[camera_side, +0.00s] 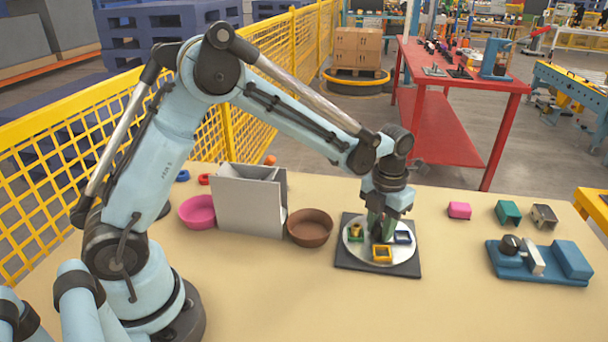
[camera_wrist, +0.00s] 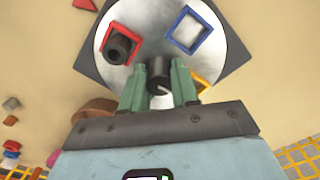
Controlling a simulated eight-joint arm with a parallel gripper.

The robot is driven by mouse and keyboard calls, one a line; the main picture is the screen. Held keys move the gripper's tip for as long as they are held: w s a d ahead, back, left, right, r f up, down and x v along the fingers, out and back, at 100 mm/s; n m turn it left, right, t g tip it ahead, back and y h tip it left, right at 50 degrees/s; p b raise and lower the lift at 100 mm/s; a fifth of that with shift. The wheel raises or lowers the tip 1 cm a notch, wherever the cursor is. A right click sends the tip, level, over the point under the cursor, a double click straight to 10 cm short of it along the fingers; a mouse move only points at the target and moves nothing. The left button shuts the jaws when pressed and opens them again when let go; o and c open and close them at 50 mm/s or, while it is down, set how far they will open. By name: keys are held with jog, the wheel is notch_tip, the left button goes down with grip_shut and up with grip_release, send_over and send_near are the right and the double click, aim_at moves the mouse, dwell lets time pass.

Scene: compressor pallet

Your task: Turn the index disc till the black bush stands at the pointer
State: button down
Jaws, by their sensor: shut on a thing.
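The silver index disc (camera_side: 366,256) lies on a dark square base (camera_side: 345,262). My gripper (camera_side: 382,230) reaches down over its centre. In the wrist view its green fingers (camera_wrist: 156,86) are shut on the dark centre knob (camera_wrist: 158,72). The black bush (camera_wrist: 120,46) stands in a red square frame on the disc, at upper left. A red pointed piece (camera_wrist: 86,4), perhaps the pointer, is cut by the top edge beyond the bush. The disc also bears a blue frame (camera_wrist: 190,31), a yellow frame (camera_side: 382,254) and a green frame with a yellow piece (camera_side: 356,232).
A brown bowl (camera_side: 310,227), a grey box (camera_side: 248,205) and a pink bowl (camera_side: 198,212) stand left of the disc. A blue fixture (camera_side: 540,262) stands right. Pink (camera_side: 459,210), green (camera_side: 508,212) and beige (camera_side: 544,215) blocks lie behind it. The table front is clear.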

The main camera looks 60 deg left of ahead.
aim_at(381, 223)
jog(key=shift+d, duration=0.1)
jog(key=c, duration=1.1)
grip_release()
jog(key=shift+r, duration=0.15)
notch_tip(381, 223, up, 12)
jog(key=shift+f, duration=0.1)
